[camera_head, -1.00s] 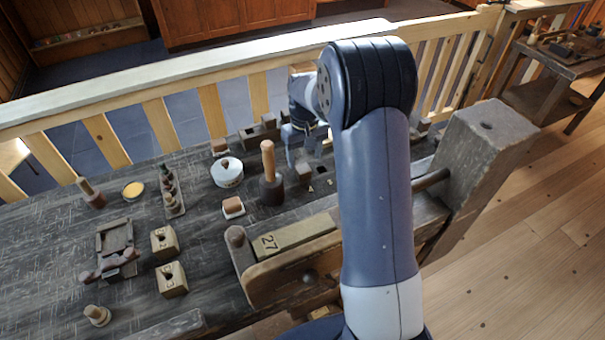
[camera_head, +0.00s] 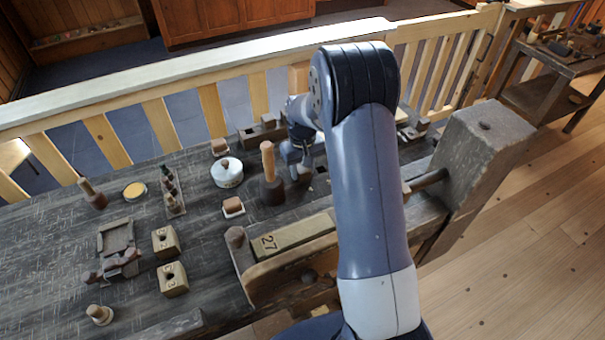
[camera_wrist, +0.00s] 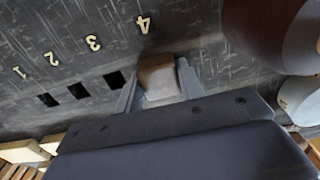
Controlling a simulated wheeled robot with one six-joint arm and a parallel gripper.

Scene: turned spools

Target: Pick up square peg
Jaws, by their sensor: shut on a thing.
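The square peg (camera_wrist: 158,82) is a block with a brown upper part and a paler grey lower part in the wrist view. It sits between the two grey fingers of my gripper (camera_wrist: 160,70), which is shut on it. The peg is beside the numeral 4 (camera_wrist: 143,24) on the dark bench top. I cannot tell whether it is still in a hole or lifted clear. In the head view my gripper (camera_head: 299,168) is over the bench's back part, right of the mallet, and the peg cannot be made out there.
Dark square holes (camera_wrist: 78,91) lie in a row left of the peg. The dark mallet (camera_head: 271,190) stands upright with its pale handle close to my gripper. A white round tin (camera_head: 227,174) and a small brown block (camera_head: 233,206) are further left. A railing (camera_head: 200,78) runs behind the bench.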

